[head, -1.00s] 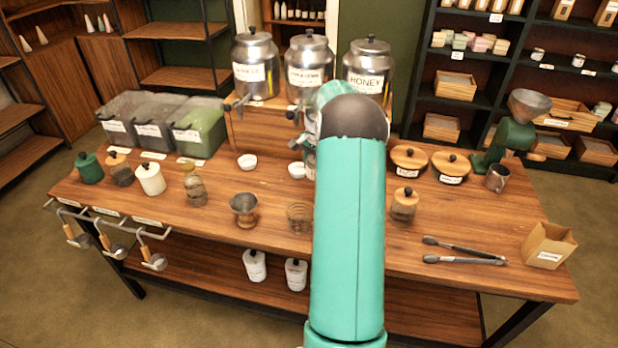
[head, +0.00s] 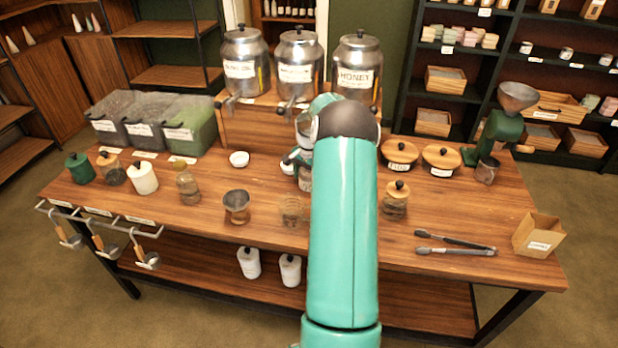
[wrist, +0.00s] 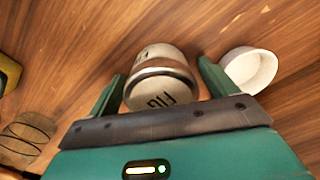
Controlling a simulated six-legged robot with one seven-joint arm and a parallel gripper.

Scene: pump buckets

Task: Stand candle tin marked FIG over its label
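In the wrist view a pale tin (wrist: 158,60) with a metal band and dark upside-down letters lies between the two fingers of my gripper (wrist: 161,70). In the head view my arm hides most of the gripper, and a small part of a tin-like thing (head: 305,180) shows beside the arm. I see no label that I can read as FIG.
Large metal urns (head: 245,62) stand on a wooden riser behind.

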